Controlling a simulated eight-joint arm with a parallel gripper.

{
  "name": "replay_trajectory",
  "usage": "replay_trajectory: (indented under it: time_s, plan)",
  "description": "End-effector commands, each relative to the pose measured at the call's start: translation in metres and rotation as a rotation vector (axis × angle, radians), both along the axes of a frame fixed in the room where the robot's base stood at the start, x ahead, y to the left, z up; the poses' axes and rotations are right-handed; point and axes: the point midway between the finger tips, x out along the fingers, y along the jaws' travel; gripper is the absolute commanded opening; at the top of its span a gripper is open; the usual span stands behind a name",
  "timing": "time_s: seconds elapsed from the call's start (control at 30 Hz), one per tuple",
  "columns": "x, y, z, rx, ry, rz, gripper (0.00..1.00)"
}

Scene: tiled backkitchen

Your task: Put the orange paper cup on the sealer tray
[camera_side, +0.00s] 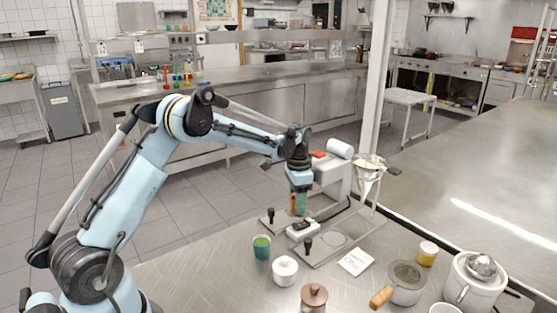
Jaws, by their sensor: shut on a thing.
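My gripper (299,201) points down in front of the sealer (333,172), toward the left part of its base. It is shut on the orange paper cup (293,204), of which only a narrow orange strip shows; the fingers hide the rest. The sealer tray (318,259) is a flat grey plate with a round marking on its right part and dark knobs. The cup is seen above the far left part of the plate; I cannot tell whether it touches it.
A white device (302,229) sits on the tray close below my gripper. A teal cup (261,247), a white lidded pot (285,270) and a brown jar (313,297) stand in front.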

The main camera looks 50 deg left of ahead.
Motion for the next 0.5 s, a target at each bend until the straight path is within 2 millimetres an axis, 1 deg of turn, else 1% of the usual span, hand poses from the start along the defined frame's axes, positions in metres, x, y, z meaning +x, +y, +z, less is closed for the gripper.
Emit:
replay_trajectory:
  time_s: [0.5]
  plan:
    - [0.0, 0.0, -0.0039, 0.0, 0.0, 0.0, 0.15]
